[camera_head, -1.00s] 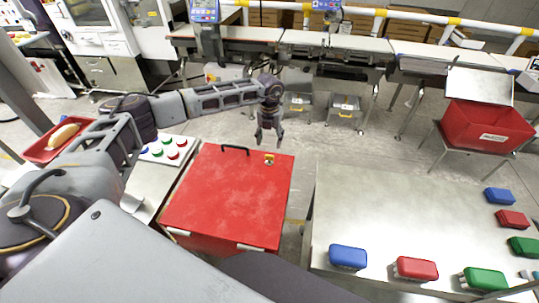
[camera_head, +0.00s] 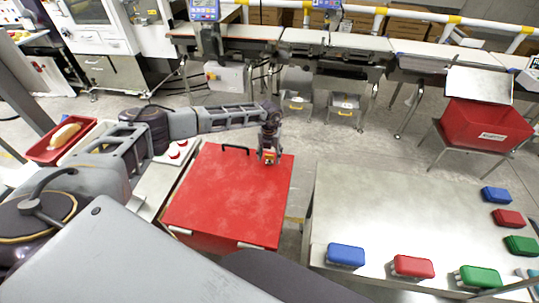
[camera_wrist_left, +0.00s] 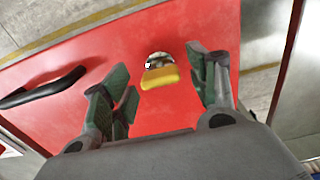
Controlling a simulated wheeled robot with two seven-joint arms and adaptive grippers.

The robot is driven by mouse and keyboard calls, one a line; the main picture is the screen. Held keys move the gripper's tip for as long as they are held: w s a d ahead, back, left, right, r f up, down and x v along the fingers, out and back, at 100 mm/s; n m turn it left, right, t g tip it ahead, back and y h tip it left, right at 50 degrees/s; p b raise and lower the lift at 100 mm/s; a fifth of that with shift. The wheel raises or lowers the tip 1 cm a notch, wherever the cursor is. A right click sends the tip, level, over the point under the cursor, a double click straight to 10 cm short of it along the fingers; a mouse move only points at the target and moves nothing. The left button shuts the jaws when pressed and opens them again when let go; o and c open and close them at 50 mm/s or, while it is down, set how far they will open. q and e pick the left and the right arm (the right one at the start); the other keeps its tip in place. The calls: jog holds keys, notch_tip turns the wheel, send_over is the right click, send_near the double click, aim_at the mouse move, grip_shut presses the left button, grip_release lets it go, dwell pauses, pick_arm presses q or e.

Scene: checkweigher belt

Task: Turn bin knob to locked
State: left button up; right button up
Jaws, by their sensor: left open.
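The red bin (camera_head: 226,205) has a closed lid with a black handle near its far edge. The bin knob (camera_wrist_left: 160,72), yellow with a metal base, sits on the lid; the black handle (camera_wrist_left: 42,88) is to its left in the left wrist view. My left gripper (camera_head: 268,160) is over the knob at the lid's far right corner. In the left wrist view its two fingers (camera_wrist_left: 162,95) are spread apart, one on each side of the knob, with gaps and no visible contact. The knob is mostly hidden in the head view. My right gripper is not seen.
A steel table (camera_head: 400,205) with blue, red and green packs stands to the right. A button panel (camera_head: 176,152) is left of the bin. A red crate (camera_head: 485,125) and the conveyor (camera_head: 345,45) stand beyond.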

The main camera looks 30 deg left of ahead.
pick_arm(q)
jog(key=c, duration=1)
